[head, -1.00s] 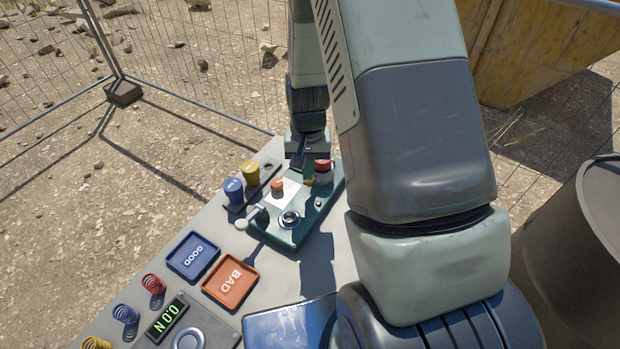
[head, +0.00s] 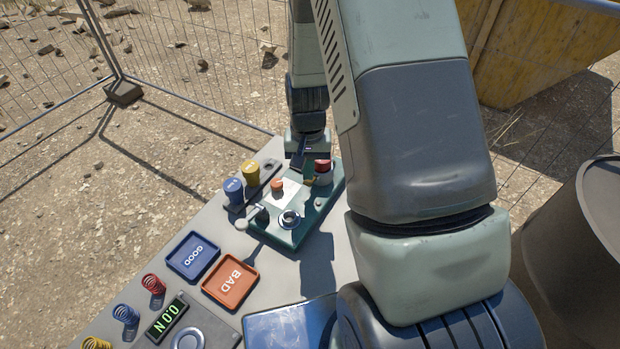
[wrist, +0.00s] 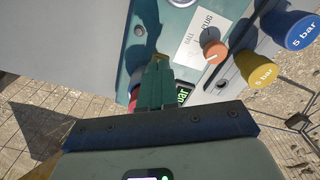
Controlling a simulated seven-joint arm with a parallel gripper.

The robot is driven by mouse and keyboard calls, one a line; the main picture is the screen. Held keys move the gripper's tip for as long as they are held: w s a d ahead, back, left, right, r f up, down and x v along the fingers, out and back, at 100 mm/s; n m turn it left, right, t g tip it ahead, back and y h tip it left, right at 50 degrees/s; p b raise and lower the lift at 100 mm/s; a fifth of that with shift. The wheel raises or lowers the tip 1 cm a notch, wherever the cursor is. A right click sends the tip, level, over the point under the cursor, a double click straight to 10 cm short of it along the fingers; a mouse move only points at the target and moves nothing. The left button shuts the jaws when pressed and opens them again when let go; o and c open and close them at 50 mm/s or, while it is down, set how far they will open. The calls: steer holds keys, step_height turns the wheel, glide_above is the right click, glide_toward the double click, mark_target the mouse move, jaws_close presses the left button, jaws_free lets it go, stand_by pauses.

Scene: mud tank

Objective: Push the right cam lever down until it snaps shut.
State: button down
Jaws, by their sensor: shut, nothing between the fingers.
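The green fixture (head: 275,222) stands on the grey bench, with a white label plate and an orange knob (head: 277,185) on top. A lever with a pale round knob (head: 242,225) sticks out at its left. On its right side is a small pale knob (head: 318,202); it also shows in the wrist view (wrist: 139,30). My gripper (head: 303,172) is over the fixture's far right part. In the wrist view its green fingers (wrist: 158,66) are shut and empty, tips beside a small yellow piece (wrist: 163,57). I cannot clearly make out the right cam lever or contact with it.
A red-capped part (head: 322,165) stands close to my gripper. Blue (head: 233,190) and yellow (head: 250,172) cylinders stand left of the fixture. A blue GOOD tray (head: 193,256) and an orange BAD tray (head: 229,281) lie nearer. A green display (wrist: 183,95) shows behind the fingers.

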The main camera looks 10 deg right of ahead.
steer(key=shift+f, duration=1.8)
stand_by(0.4)
steer(key=shift+r, duration=3.8)
